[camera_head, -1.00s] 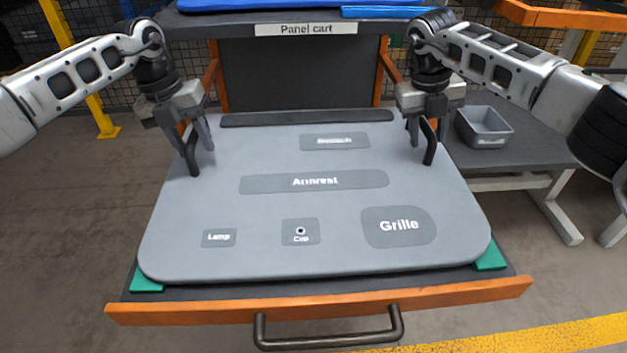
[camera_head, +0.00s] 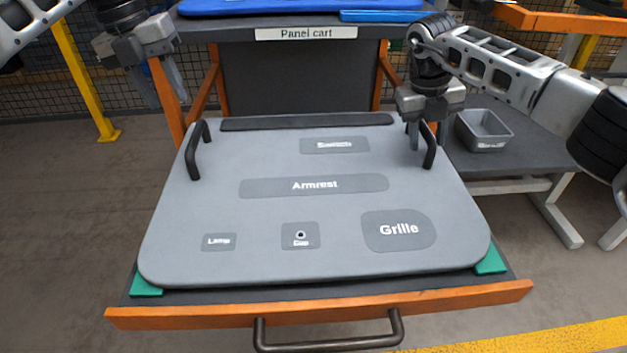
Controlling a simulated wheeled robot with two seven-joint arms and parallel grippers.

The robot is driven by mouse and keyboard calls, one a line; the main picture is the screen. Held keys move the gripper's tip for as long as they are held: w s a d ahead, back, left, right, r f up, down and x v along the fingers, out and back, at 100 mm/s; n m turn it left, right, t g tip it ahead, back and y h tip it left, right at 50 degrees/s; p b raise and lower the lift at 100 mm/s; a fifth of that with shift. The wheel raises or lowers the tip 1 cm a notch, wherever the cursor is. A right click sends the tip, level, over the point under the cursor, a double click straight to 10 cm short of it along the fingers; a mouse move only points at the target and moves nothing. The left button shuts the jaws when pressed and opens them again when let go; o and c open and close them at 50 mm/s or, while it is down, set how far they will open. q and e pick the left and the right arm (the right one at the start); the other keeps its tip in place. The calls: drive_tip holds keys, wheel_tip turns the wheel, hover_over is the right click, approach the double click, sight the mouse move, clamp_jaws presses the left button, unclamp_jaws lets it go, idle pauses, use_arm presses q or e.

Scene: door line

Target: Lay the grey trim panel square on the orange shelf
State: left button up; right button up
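The grey trim panel (camera_head: 270,215) lies flat on the orange-edged shelf (camera_head: 320,304). Its front edge runs roughly parallel to the shelf's front edge. Green corner pieces show at the front left (camera_head: 146,284) and front right (camera_head: 491,262), partly under the panel. The panel has a black left handle (camera_head: 195,150) and a black right handle (camera_head: 430,146). My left gripper (camera_head: 162,98) is open and empty, above and left of the left handle, clear of it. My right gripper (camera_head: 427,130) is at the right handle, its fingers apart on either side of it.
The shelf's dark front pull bar (camera_head: 330,342) juts toward me. The panel cart (camera_head: 300,70) stands behind, with blue panels on top. A grey bin (camera_head: 484,130) sits on a side table (camera_head: 540,148) at right. The floor at left is open.

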drive_tip(key=shift+r, duration=0.25)
wheel_tip(320, 180, up, 11)
drive_tip(key=a, duration=0.2)
drive_tip(key=shift+a+r, duration=0.15)
drive_tip(key=shift+r, duration=0.1)
